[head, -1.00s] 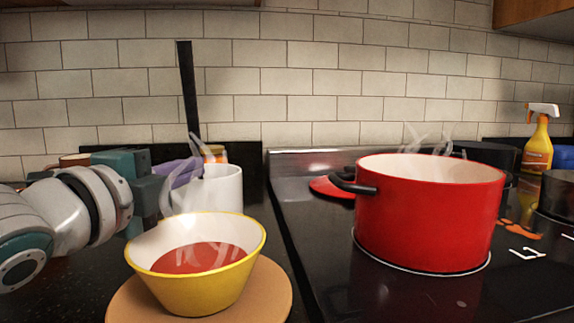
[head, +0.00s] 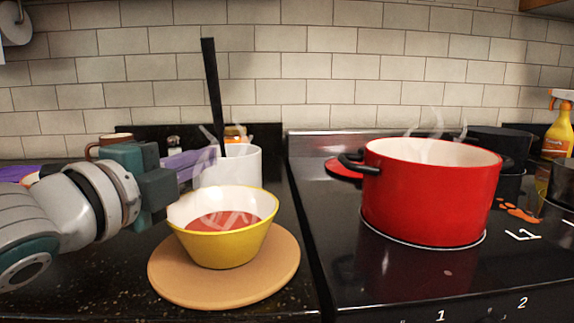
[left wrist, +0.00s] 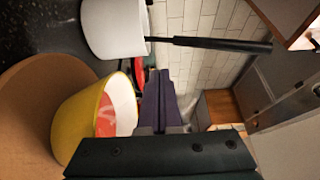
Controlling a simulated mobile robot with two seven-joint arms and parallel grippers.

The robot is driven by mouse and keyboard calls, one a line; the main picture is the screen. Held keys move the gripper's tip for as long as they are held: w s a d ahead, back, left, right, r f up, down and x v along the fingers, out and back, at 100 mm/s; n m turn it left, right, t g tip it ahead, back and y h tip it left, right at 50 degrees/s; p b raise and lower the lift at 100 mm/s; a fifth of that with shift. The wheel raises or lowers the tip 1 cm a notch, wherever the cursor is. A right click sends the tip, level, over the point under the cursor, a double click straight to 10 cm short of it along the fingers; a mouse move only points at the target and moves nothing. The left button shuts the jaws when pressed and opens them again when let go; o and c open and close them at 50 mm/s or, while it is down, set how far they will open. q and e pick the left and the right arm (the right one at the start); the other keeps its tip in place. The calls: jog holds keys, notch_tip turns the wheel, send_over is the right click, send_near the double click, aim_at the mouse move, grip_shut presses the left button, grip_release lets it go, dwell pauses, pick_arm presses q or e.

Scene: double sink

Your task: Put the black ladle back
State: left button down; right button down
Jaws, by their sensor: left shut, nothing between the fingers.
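The black ladle (head: 212,95) stands nearly upright, its long handle rising from the white mug (head: 243,168) behind the yellow bowl. Its lower end is hidden in the mug. In the left wrist view the ladle handle (left wrist: 220,43) sticks out sideways from the mug (left wrist: 113,30). My left gripper (head: 207,154) is shut and empty, with its purple fingers beside the mug's left side. In the left wrist view the shut fingers (left wrist: 160,78) point toward the wall, apart from the handle. My right gripper is not in view.
A yellow bowl (head: 222,245) of red soup sits on a round wooden board (head: 270,272) in front of the mug. A steaming red pot (head: 430,200) stands on the black stove at right. A spray bottle (head: 558,135) stands far right. The tiled wall closes the back.

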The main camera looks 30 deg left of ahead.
pick_arm(q)
jog(key=s, duration=0.6)
jog(key=shift+d, duration=0.15)
jog(key=shift+r, duration=0.1)
jog(key=shift+s+r+p, duration=0.1)
jog(key=shift+r+p, duration=0.05)
jog(key=shift+p, duration=0.3)
jog(key=s+d+r+n+g+h+p, duration=0.1)
jog(key=s+d+r+n+g+p, duration=0.1)
jog(key=s+d+n+g+p, duration=0.55)
jog(key=s+d+r+n+g+h+p, duration=0.1)
jog(key=s+d+r+n+g+p, duration=0.15)
jog(key=s+n+g+p, duration=0.8)
notch_tip(320, 180, up, 34)
jog(key=m+t+p, duration=0.3)
jog(key=p, duration=3.6)
jog(key=shift+w+d+r+t+y, duration=0.15)
jog(key=shift+w+t+y, duration=0.05)
jog(key=shift+t+y, duration=0.1)
